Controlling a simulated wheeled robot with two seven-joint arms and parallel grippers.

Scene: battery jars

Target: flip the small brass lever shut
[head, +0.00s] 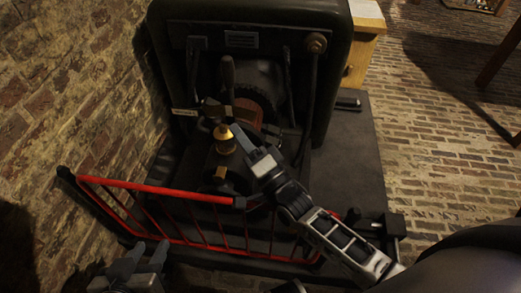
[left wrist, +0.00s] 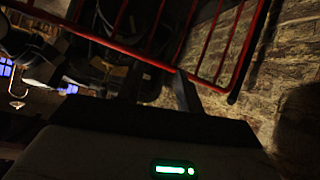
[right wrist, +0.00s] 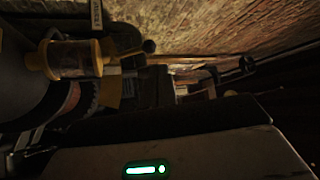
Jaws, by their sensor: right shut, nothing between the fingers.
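A brass oil cup (head: 225,140) stands on the dark machine in the middle of the head view. It lies on its side in the tilted right wrist view (right wrist: 72,58), with a glass-like middle and brass ends. The small brass lever cannot be told apart clearly at its top. My right gripper (head: 238,133) is shut and empty, its tip just right of the cup's upper part. Whether it touches the cup cannot be told. My left gripper (head: 148,247) is open and empty, low at the left by the railing, far from the cup.
A red railing (head: 140,184) runs in front of the machine (head: 245,12), below my right forearm. A brick wall (head: 60,90) is close on the left. A wooden cabinet (head: 366,30) stands behind at right.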

